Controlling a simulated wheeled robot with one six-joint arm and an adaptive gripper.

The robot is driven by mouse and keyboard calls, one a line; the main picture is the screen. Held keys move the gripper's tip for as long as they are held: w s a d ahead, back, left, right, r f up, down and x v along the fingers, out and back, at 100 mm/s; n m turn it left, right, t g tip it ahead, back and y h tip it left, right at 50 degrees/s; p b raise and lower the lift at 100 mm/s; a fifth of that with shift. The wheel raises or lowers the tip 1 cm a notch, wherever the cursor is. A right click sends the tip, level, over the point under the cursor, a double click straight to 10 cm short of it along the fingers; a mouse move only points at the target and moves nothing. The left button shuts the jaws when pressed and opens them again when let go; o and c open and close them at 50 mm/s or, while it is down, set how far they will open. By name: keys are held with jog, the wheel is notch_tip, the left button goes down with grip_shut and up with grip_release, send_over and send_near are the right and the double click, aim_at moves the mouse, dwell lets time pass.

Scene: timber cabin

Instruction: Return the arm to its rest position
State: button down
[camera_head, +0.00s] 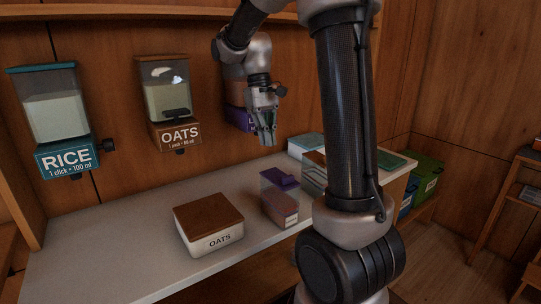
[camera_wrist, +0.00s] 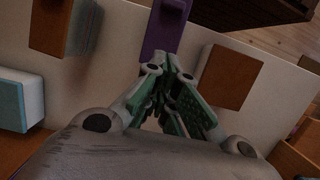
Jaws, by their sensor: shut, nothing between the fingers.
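My gripper (camera_head: 266,135) hangs above the back of the counter in the head view, pointing down, with its fingers together and nothing held. In the wrist view the green-padded fingers of my gripper (camera_wrist: 178,85) meet near the middle. My arm is bent, with its large dark link standing at the right of the head view and hiding part of the counter. The gripper is apart from the counter and from the containers on it.
An oats box (camera_head: 208,226) with a brown lid and a purple-lidded container (camera_head: 280,199) stand on the pale counter (camera_head: 130,215). Rice (camera_head: 62,118) and oats (camera_head: 168,103) dispensers hang on the wall. A green box (camera_head: 428,178) stands at right. The counter's left part is clear.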

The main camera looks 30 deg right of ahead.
jog(key=shift+v, duration=1.65)
jog(key=s+a+t, duration=0.1)
jog(key=s+t, duration=0.2)
jog(key=s, duration=0.6)
jog(key=s+a+f+t, duration=0.1)
jog(key=s+t, duration=0.3)
jog(key=s, duration=0.6)
jog(key=shift+s+a+f, duration=0.15)
jog(key=shift+s+a, duration=0.05)
jog(key=shift+a, duration=0.2)
